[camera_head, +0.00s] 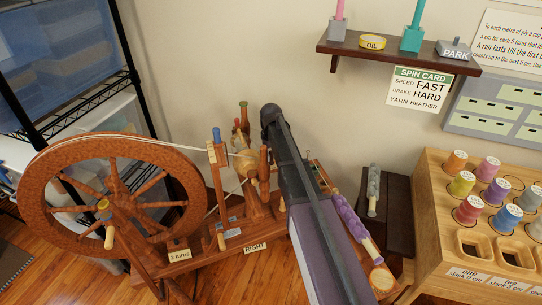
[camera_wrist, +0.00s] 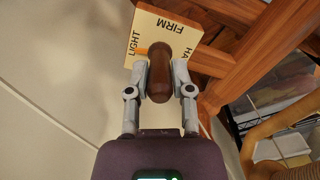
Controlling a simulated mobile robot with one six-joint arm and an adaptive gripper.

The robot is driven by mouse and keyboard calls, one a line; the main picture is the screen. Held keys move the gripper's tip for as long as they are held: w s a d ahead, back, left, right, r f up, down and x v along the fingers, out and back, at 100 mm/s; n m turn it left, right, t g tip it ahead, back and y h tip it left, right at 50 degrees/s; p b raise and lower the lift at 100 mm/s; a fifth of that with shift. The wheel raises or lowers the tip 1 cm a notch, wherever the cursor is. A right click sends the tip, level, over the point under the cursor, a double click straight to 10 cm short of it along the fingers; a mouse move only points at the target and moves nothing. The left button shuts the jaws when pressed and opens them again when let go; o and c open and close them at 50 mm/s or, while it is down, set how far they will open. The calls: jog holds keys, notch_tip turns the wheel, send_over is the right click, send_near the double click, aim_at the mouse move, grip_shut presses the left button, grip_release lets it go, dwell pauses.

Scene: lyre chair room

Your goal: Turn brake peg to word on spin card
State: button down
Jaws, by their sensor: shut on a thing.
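The brown brake peg (camera_wrist: 160,74) stands between the two grey fingers of my gripper (camera_wrist: 160,80) in the wrist view. My gripper is shut on it. Behind it is a cream dial plate (camera_wrist: 141,22) lettered LIGHT at left, FIRM at top and a partly hidden word starting HA at right. A small orange mark (camera_wrist: 142,51) shows beside the peg on the LIGHT side. In the head view the spin card (camera_head: 417,91) on the wall reads SPEED FAST, BRAKE HARD, YARN HEATHER. My arm hides the peg and gripper there.
The wooden spinning wheel (camera_head: 36,190) stands at left, with parts close around my arm. A dark shelf (camera_head: 350,50) hangs above. A wooden rack (camera_head: 433,215) with several coloured spools stands at right. Orange wooden beams (camera_wrist: 230,75) are close beside my gripper.

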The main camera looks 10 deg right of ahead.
jog(key=m, duration=0.4)
jog(key=shift+m, duration=2.3)
jog(key=c, duration=0.5)
grip_release()
jog(key=shift+n, duration=0.4)
